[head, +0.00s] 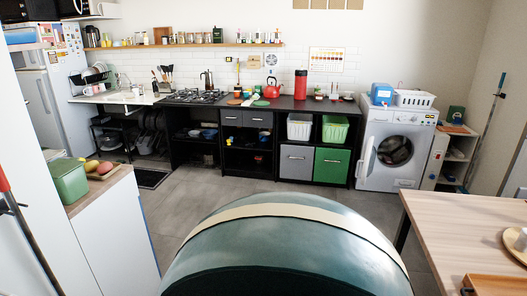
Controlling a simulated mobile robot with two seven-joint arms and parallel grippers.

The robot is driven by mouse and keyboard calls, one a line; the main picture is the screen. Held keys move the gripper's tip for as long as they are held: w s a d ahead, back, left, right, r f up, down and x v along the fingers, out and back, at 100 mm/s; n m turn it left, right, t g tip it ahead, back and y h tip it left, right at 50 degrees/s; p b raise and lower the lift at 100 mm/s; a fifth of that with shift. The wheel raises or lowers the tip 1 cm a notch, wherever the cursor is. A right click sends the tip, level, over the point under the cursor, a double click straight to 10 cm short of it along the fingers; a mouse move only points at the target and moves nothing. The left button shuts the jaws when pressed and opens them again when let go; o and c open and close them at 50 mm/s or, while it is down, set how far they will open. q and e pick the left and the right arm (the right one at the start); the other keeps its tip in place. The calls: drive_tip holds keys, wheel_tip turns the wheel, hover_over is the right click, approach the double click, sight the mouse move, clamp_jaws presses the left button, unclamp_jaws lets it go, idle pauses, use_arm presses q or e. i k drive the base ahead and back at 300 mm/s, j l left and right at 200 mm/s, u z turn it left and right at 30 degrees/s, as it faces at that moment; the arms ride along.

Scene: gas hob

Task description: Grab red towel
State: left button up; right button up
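I cannot make out a towel for certain. A red upright object (300,84) stands on the dark counter (343,107) against the far wall, right of the red kettle (272,89). It looks like a cylinder or box and is too small to identify as a towel. Neither of my grippers shows in the head view.
A gas hob (195,97) is set in the counter, left of the kettle. A washing machine (394,155) stands right. A wooden table (470,225) is near right, a white cabinet (112,240) near left. Grey floor (195,195) between is clear. A large teal rounded shape hides the near middle.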

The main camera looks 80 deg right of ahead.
sight(386, 160)
drive_tip(key=z, duration=3.6)
drive_tip(key=i+j+u, duration=0.2)
drive_tip(key=i, duration=0.15)
drive_tip(key=i+j+u, duration=0.3)
drive_tip(key=i, duration=0.75)
drive_tip(key=i+j+u, duration=0.1)
drive_tip(key=i, duration=0.75)
drive_tip(key=i+z, duration=0.2)
drive_tip(key=i, duration=0.35)
drive_tip(key=i+j+z, duration=0.15)
drive_tip(key=i, duration=0.35)
drive_tip(key=i+j+z, duration=0.2)
drive_tip(key=i, duration=0.35)
drive_tip(key=i+l+z, duration=0.2)
drive_tip(key=z, duration=0.3)
drive_tip(key=i+z, duration=0.45)
drive_tip(key=i+j+z, duration=0.1)
drive_tip(key=i+z, duration=0.25)
drive_tip(key=z, duration=0.15)
drive_tip(key=i+l, duration=0.15)
drive_tip(key=i, duration=0.3)
drive_tip(key=i+l, duration=0.1)
drive_tip(key=i, duration=0.4)
drive_tip(key=i+l, duration=0.15)
drive_tip(key=i, duration=0.3)
